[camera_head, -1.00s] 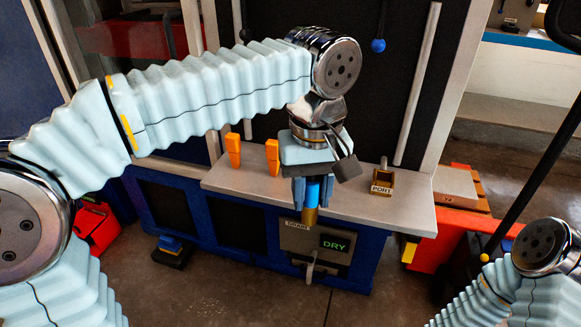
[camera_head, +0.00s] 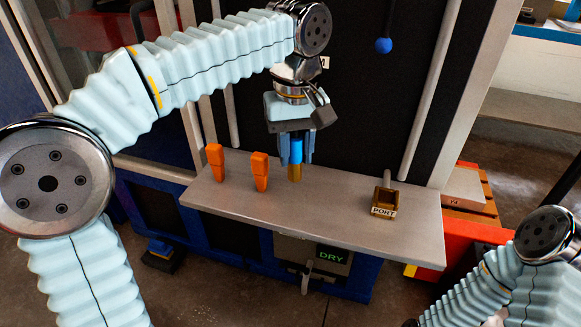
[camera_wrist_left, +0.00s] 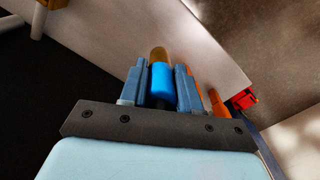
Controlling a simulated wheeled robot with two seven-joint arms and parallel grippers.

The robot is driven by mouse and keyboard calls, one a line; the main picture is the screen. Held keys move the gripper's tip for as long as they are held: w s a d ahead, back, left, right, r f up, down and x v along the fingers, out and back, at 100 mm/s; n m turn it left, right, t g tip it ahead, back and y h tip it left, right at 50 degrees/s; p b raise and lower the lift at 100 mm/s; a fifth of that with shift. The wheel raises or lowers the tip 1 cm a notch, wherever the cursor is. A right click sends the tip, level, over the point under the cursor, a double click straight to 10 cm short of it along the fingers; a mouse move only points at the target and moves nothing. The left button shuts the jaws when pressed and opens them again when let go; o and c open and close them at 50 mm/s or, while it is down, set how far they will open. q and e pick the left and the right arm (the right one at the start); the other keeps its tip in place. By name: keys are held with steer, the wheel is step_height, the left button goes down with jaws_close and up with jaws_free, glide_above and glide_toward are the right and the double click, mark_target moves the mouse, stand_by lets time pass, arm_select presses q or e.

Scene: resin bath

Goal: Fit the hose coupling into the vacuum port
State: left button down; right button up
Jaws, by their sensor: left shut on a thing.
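My left gripper (camera_head: 295,150) is shut on the hose coupling (camera_head: 295,152), a blue cylinder with a brass-coloured lower end. The coupling hangs upright, brass end down, over the grey shelf; I cannot tell the exact gap below it. In the left wrist view the coupling (camera_wrist_left: 162,84) sits between the two blue fingers. The vacuum port (camera_head: 384,202) is a small square brass-coloured socket labelled PORT, on the shelf to the right of the coupling, apart from it. My right gripper is out of view; only part of that arm shows at the lower right.
Two orange clips (camera_head: 216,162) (camera_head: 260,171) stand on the grey shelf (camera_head: 330,205), left of the coupling. The shelf between coupling and port is clear. A blue knob (camera_head: 383,45) hangs behind. A DRY display (camera_head: 331,255) sits below the shelf's front edge.

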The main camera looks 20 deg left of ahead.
arm_select(q)
steer(key=shift+w+a+f+b, duration=0.1)
steer(key=shift+w+a+f, duration=0.2)
steer(key=shift+f, duration=0.75)
steer(key=shift+w+a+f+b, duration=0.15)
steer(key=shift+w+f, duration=0.3)
steer(key=shift+f, duration=0.55)
steer(key=shift+w+a+f+b, duration=0.1)
steer(key=shift+w+a+f, duration=0.2)
steer(key=shift+f, duration=0.75)
steer(key=c, duration=0.8)
jaws_free()
steer(key=shift+f, duration=0.1)
